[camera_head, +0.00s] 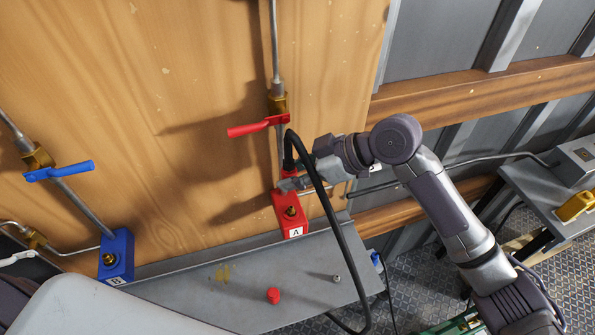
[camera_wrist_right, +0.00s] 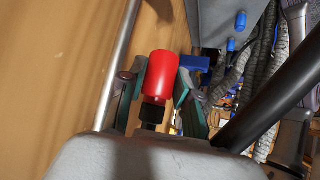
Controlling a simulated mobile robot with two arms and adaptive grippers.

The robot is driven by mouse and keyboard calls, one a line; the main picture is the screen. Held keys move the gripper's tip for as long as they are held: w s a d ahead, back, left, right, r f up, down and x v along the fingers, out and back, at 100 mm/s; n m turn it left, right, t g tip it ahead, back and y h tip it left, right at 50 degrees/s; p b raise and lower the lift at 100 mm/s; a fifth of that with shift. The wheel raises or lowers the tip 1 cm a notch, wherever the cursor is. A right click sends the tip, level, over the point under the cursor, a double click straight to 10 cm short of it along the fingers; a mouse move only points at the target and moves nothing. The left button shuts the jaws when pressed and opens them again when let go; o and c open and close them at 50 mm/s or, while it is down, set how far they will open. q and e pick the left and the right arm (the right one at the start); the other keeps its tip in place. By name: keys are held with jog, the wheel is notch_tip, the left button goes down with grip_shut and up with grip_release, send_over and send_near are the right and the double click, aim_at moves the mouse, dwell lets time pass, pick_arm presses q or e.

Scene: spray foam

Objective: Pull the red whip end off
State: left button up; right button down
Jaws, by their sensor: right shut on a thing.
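The red whip end (camera_wrist_right: 160,76) shows in the right wrist view as a red cylinder with a black collar below it. It lies between the two green-sided fingers of my right gripper (camera_wrist_right: 160,98), which is shut on it. In the head view my right gripper (camera_head: 287,184) is at the top of the red block marked A (camera_head: 290,214), in front of the wooden wall. The whip end is hard to make out there. A black hose (camera_head: 329,200) arches up beside the gripper and hangs down in front. My left gripper is not in view.
A red valve handle (camera_head: 258,126) sits on the pipe above block A. A blue block B (camera_head: 117,255) and blue handle (camera_head: 59,171) are at left. A red cap (camera_head: 273,296) and small metal fitting (camera_head: 337,278) lie on the grey shelf (camera_head: 180,299).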

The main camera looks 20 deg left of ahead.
jog(key=shift+d, duration=0.15)
jog(key=b, duration=0.4)
send_over(295, 211)
notch_tip(295, 211, down, 6)
jog(key=shift+r, duration=0.1)
jog(key=shift+f, duration=0.4)
jog(key=shift+r, duration=0.1)
dwell(1.2)
jog(key=shift+f+b, duration=0.8)
jog(key=shift+f, duration=0.65)
jog(key=c, duration=0.7)
grip_release()
jog(key=shift+c, duration=0.2)
